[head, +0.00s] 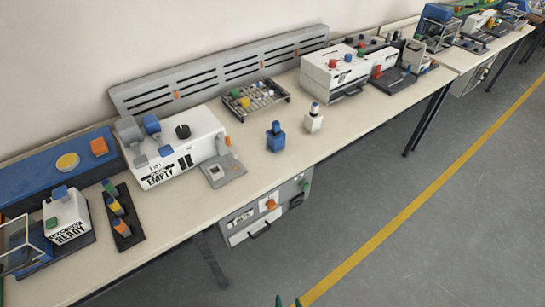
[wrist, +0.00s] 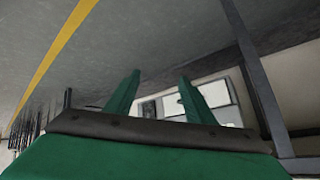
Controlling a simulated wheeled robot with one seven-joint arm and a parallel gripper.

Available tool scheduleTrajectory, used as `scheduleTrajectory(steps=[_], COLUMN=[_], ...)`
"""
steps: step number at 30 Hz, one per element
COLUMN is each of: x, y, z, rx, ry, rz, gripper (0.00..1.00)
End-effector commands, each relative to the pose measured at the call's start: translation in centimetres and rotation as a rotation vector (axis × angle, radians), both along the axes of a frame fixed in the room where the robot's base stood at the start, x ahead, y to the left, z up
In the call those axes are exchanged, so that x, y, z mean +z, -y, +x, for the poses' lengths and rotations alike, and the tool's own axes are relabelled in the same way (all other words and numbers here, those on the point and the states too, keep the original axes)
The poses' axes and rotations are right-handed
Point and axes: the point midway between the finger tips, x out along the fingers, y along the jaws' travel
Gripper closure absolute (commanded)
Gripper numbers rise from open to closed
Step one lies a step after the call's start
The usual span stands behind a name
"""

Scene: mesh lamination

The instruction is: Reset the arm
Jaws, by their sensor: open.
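My gripper (wrist: 160,80) shows in the wrist view with its two green fingers apart and nothing between them. Beyond the fingers are grey floor and a pale cabinet front. In the head view only small green tips of my gripper (head: 287,301) show at the bottom edge, over the floor and in front of the bench. The rest of my arm is out of the head view.
A long bench (head: 270,175) runs along the wall. It carries a white machine marked EMPTY (head: 175,140), a blue bottle (head: 276,138), a white bottle (head: 313,121) and a second white machine (head: 335,72). A cabinet (head: 265,210) hangs below. The floor (head: 400,220) is clear.

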Motion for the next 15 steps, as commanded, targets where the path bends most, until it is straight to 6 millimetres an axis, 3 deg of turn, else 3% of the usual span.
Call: scheduleTrajectory(steps=[1, 8, 15], x=[1.1, 8.0, 18.1], y=[-0.2, -1.0, -2.9], z=[-1.7, -6.7, -10.7], rx=[-0.008, -0.023, -0.002], ry=[0.016, 0.140, 0.312], rz=[-0.030, -0.151, -0.227], gripper=[0.51, 0.51, 0.51])
